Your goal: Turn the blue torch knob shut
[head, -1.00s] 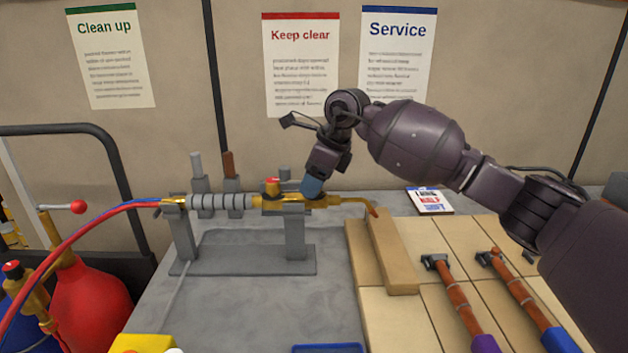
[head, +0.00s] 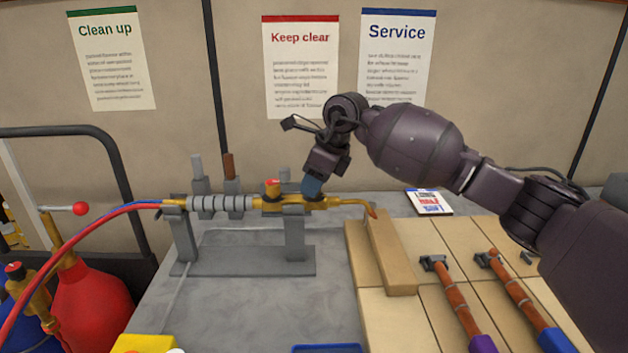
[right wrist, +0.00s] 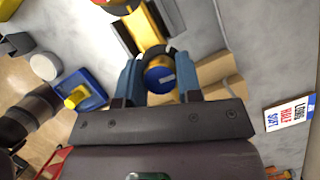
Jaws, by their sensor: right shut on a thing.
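The torch (head: 270,203) lies level in a grey stand (head: 245,262), its brass tip pointing right. The blue torch knob (right wrist: 159,79) shows in the right wrist view between the two blue fingers of my right gripper (right wrist: 160,84). That gripper is shut on the knob. In the head view my right gripper (head: 312,188) reaches down to the torch body from above, and its fingers hide the blue knob. A red knob (head: 272,184) sits on the torch just left of the gripper. My left gripper is not in view.
Red and blue hoses (head: 95,212) run left from the torch to gas cylinders (head: 92,305). Bare grey bench (head: 250,310) lies in front of the stand.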

